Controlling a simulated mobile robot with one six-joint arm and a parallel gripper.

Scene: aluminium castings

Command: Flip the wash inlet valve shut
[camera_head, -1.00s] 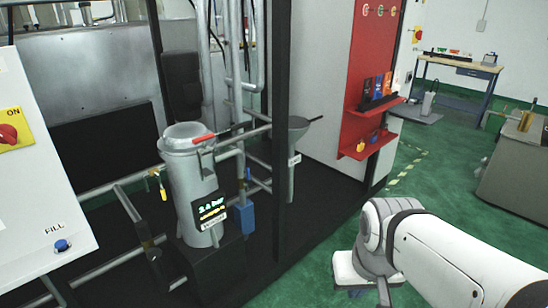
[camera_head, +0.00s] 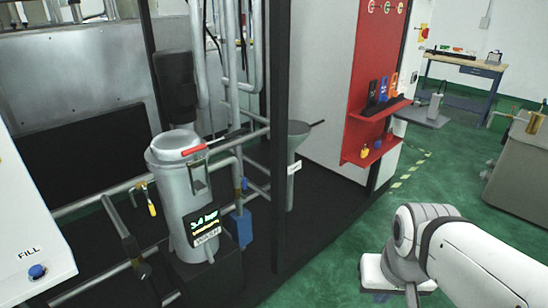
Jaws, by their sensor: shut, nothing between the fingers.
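A grey cylindrical filter housing (camera_head: 178,190) stands left of centre, with a red-gripped lever (camera_head: 194,150) by its lid and a small lit display (camera_head: 204,227) on its front. A yellow-handled valve (camera_head: 151,208) hangs on the pipe to its left, handle pointing down. A blue valve body or box (camera_head: 241,227) sits on the pipework to its right. No label readable here tells which one is the wash inlet valve. My arm comes in at the lower right, well apart from the housing.
A dark upright post (camera_head: 281,130) stands between the housing and my arm. A funnel (camera_head: 296,150) is behind it. A red rack (camera_head: 362,100) with locks and tags is to its right. A white panel with a blue FILL button (camera_head: 38,271) borders the left. Green floor (camera_head: 440,180) is open at right.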

